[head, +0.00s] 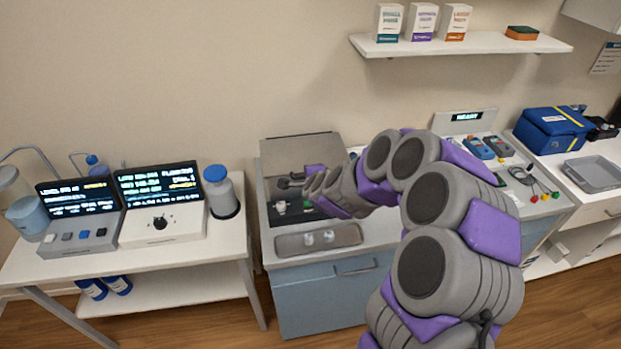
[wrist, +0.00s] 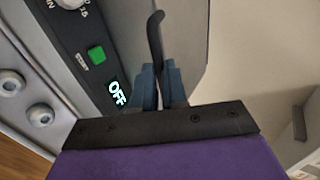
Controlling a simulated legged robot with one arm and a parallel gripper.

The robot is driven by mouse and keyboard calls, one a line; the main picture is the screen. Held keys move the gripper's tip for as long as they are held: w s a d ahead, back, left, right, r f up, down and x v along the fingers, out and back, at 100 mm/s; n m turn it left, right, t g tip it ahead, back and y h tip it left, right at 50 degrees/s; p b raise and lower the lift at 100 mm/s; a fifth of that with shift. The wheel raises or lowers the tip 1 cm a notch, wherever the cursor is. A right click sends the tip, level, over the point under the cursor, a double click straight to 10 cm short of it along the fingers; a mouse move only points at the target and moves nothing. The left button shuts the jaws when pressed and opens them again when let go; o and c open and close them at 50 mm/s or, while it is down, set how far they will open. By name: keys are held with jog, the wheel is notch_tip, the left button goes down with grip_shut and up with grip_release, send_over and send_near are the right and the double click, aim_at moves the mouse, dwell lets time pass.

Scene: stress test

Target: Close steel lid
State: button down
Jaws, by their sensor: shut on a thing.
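The steel lid (head: 300,152) is a grey panel standing raised at the back of a dark-topped unit in the head view. In the wrist view a grey panel (wrist: 185,35), apparently the lid, fills the top centre. My gripper (head: 285,184) reaches in front of the lid from the right. In the wrist view my gripper's blue-grey fingers (wrist: 161,78) are closed around a thin, dark, curved handle (wrist: 156,38). The handle runs up past the fingertips along the grey panel. My arm hides part of the unit's right side in the head view.
The unit's panel has a green button (wrist: 96,54) and a display reading OFF (wrist: 117,94). A grey tray (head: 318,239) with small metal pieces lies in front. Instruments (head: 160,222) and a blue-capped bottle (head: 221,193) stand on the left table. A shelf (head: 460,45) hangs above.

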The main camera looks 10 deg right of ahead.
jog(key=shift+s+a+f+g, duration=0.15)
jog(key=shift+s+f, duration=0.2)
jog(key=shift+f, duration=0.25)
jog(key=shift+s+a+f+g, duration=0.15)
jog(key=shift+s+f, duration=0.15)
jog(key=shift+f, duration=0.3)
jog(key=c, duration=1.2)
grip_release()
jog(key=shift+d, duration=0.1)
jog(key=shift+c, duration=0.2)
jog(key=shift+o, duration=0.4)
jog(key=shift+d, duration=0.1)
jog(key=shift+w, duration=0.2)
jog(key=shift+w+r, duration=0.2)
jog(key=shift+r, duration=0.1)
jog(key=shift+r, duration=0.1)
